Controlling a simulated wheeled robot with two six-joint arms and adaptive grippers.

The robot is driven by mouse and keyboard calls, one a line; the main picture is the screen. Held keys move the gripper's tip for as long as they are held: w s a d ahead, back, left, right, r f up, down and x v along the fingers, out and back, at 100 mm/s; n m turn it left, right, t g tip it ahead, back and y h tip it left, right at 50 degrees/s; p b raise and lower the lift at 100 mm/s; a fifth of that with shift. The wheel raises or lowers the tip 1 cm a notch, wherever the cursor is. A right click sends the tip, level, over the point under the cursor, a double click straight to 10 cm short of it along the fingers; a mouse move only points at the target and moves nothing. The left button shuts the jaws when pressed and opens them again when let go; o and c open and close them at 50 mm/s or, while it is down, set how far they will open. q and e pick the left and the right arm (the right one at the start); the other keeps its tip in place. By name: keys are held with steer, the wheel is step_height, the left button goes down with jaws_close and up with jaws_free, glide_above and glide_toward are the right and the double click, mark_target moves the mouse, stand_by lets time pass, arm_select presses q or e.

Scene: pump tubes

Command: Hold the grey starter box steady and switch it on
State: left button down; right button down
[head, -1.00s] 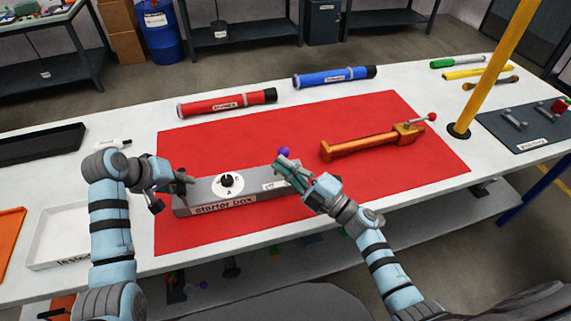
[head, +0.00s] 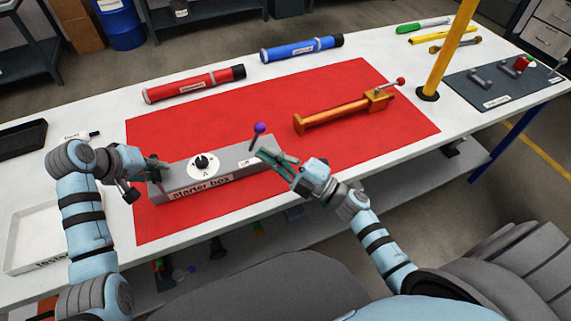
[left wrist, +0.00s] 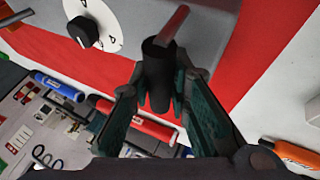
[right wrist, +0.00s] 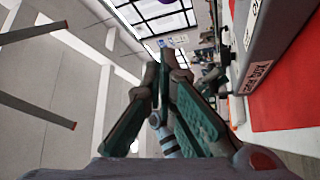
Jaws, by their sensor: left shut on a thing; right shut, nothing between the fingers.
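The grey starter box (head: 226,163) lies on the red mat (head: 215,112), with a round white dial and black knob (head: 202,163) on top. A lever with a purple ball (head: 259,128) stands up near its right end. A small label, too small to read surely, is beside the lever. My left gripper (head: 154,172) is shut on the box's left end; the left wrist view shows a dark round part (left wrist: 158,75) between its fingers. My right gripper (head: 264,150) is shut and empty at the box's right end, close to the lever's foot. I cannot tell whether it touches the lever.
A red tube (head: 195,84) and a blue tube (head: 302,48) lie behind the box. An orange tool (head: 345,109) lies on the mat at right, near a yellow post (head: 450,40). White (head: 40,225) and black trays are at left. The front right of the mat is clear.

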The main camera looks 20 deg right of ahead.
arm_select(q)
steer(key=shift+d, duration=0.15)
steer(key=c, duration=1.4)
jaws_free()
steer(key=shift+c, duration=0.2)
arm_select(e)
steer(key=v, duration=0.7)
steer(key=shift+s+f, duration=0.3)
steer(key=shift+f, duration=0.1)
steer(key=shift+d, duration=0.1)
